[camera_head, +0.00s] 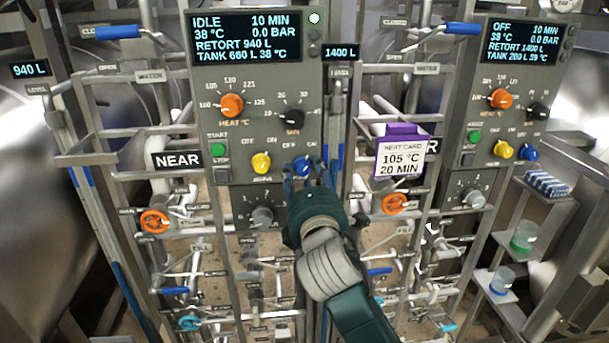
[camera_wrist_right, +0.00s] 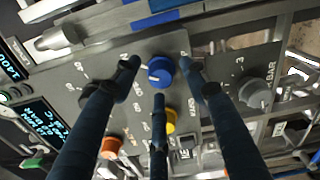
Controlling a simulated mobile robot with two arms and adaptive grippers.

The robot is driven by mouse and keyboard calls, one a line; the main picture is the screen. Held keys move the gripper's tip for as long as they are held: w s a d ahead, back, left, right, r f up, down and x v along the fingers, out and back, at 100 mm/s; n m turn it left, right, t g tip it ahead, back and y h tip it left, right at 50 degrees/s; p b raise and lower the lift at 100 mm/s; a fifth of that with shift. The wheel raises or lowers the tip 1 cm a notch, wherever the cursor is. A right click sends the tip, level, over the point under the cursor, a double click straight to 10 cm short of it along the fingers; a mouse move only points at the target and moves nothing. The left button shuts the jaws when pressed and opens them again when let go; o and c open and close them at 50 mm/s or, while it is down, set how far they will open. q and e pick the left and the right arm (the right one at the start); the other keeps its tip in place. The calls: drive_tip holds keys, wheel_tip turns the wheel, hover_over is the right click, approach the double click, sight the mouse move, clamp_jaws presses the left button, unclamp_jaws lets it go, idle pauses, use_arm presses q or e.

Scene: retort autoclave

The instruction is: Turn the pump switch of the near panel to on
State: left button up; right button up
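The near panel (camera_head: 237,150) is a grey box left of centre in the head view, beside a NEAR sign (camera_head: 177,160). Its display (camera_head: 246,37) reads IDLE. A blue knob (camera_head: 302,165) sits at its lower right, with a yellow knob (camera_head: 261,163) to its left. My right gripper (camera_head: 307,180) is at the blue knob and hides the lettering below it. In the right wrist view, its three fingers (camera_wrist_right: 159,75) are spread around the blue knob (camera_wrist_right: 160,71), with gaps visible beside the knob. The yellow knob (camera_wrist_right: 170,117) lies behind the lower finger. My left gripper is out of view.
An orange heat knob (camera_head: 231,105) and a black knob (camera_head: 293,119) sit above on the same panel, a grey knob (camera_head: 262,215) below. A second panel (camera_head: 474,145) reading OFF stands right, a purple-topped heat card (camera_head: 402,152) between. Pipes and valves crowd below.

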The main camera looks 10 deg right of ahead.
drive_tip(key=shift+s, duration=0.1)
drive_tip(key=s, duration=1.2)
drive_tip(key=shift+w, duration=0.1)
